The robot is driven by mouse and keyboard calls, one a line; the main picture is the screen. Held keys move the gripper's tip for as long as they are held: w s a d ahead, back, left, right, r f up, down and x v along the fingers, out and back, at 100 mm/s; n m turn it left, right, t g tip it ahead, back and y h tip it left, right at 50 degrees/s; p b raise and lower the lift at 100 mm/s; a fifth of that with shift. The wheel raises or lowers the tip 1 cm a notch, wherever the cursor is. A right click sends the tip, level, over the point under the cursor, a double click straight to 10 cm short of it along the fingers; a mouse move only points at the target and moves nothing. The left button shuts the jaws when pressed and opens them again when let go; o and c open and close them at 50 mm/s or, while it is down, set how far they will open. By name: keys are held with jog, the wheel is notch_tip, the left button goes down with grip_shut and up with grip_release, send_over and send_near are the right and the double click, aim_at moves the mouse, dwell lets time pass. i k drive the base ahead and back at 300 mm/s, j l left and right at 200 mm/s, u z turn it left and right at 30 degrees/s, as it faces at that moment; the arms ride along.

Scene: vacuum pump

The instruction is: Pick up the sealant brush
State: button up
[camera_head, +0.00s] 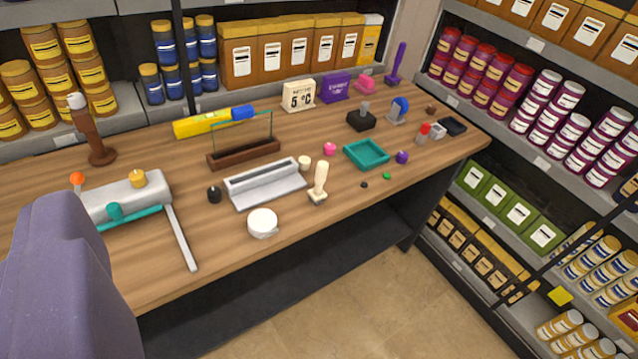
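No thing in view is labelled as the sealant brush, and I cannot tell for sure which it is. A cream upright piece (319,184) with a rounded handle and a square foot stands near the table's front edge and has a brush-like shape. A brown post with a grey top and round base (88,130) stands at the left. A tall purple piece (397,64) stands at the far back. A grey machine (128,196) with teal, yellow and orange parts lies at the left front. My gripper's fingers are not in view.
The wooden table (235,275) holds a grey slotted tray (268,186), a white round tin (262,222), a teal tray (366,154) and a yellow tube (205,123). A large purple-grey block (65,285) fills the lower left. Stocked shelves stand behind and right; the floor (340,290) in front is clear.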

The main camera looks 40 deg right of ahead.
aim_at(317, 195)
jog(key=i+l, duration=1.4)
jog(key=i+l+z, duration=0.05)
jog(key=l, duration=0.05)
